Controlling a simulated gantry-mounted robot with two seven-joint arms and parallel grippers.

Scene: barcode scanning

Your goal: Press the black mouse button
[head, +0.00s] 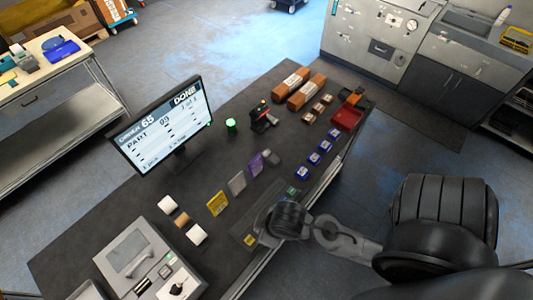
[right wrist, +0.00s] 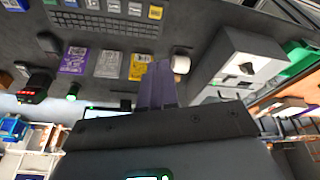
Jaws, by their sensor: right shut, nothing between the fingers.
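A small dark rounded object that looks like the mouse (head: 271,157) lies on the dark table mat, right of a purple packet. In the right wrist view a dark shape (right wrist: 48,42) beside the same packet looks like it, but I cannot make out its buttons. My right gripper (right wrist: 157,88) is shut and empty, its fingers together above the mat. In the head view my right arm reaches in from the lower right over the near edge, and its fingertips are not clear there. My left gripper is not in view.
A keyboard (right wrist: 110,20) lies at the near edge. Purple (head: 255,165), grey and yellow packets (head: 217,203) lie in a row. A monitor (head: 162,125) reading "DONE", a green light (head: 230,125), a scanner (head: 262,117) and blue boxes (head: 320,150) stand around.

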